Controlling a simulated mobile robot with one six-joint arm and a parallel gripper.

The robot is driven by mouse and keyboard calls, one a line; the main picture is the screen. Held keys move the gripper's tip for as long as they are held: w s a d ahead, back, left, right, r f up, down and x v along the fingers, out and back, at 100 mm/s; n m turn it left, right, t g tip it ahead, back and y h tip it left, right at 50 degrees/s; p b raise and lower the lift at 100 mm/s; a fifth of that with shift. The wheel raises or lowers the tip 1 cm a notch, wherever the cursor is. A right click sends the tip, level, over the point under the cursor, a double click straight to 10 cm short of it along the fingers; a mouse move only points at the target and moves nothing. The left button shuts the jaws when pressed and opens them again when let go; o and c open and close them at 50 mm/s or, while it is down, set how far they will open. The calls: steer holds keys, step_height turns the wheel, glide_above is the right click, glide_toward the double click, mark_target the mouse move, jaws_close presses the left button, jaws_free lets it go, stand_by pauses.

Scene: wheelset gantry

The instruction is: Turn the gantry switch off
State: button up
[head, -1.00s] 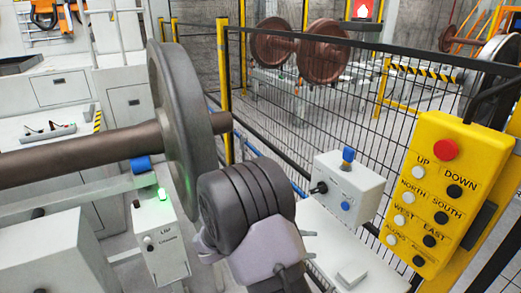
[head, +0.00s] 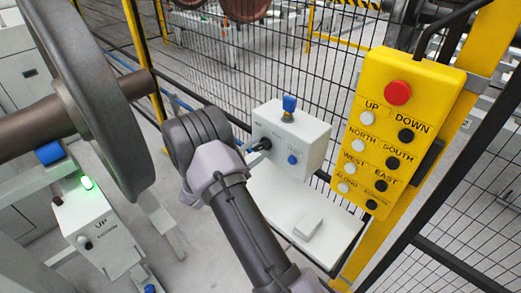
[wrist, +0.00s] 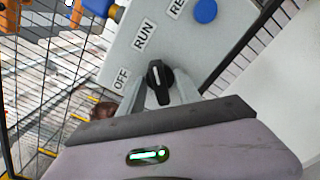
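The switch box (head: 300,140) is a white box with a blue-topped part on top and a blue button on its front. Its black rotary switch (wrist: 159,82) has a white mark pointing up, nearer the RUN label (wrist: 143,35) than the OFF label (wrist: 122,78). My gripper (wrist: 160,92) is open, with one grey finger on each side of the switch knob. I cannot tell how deep the knob sits between the fingers, but they look apart from it.
A yellow pendant (head: 400,130) with a red button and several direction buttons hangs right of the box. A black mesh fence (head: 340,75) stands behind. A white shelf (head: 290,215) lies below the box. A large wheel (head: 90,90) stands at left, above a lift control box (head: 95,225).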

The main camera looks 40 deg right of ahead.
steer(key=shift+w+d, duration=0.1)
steer(key=shift+d, duration=0.75)
jaws_close()
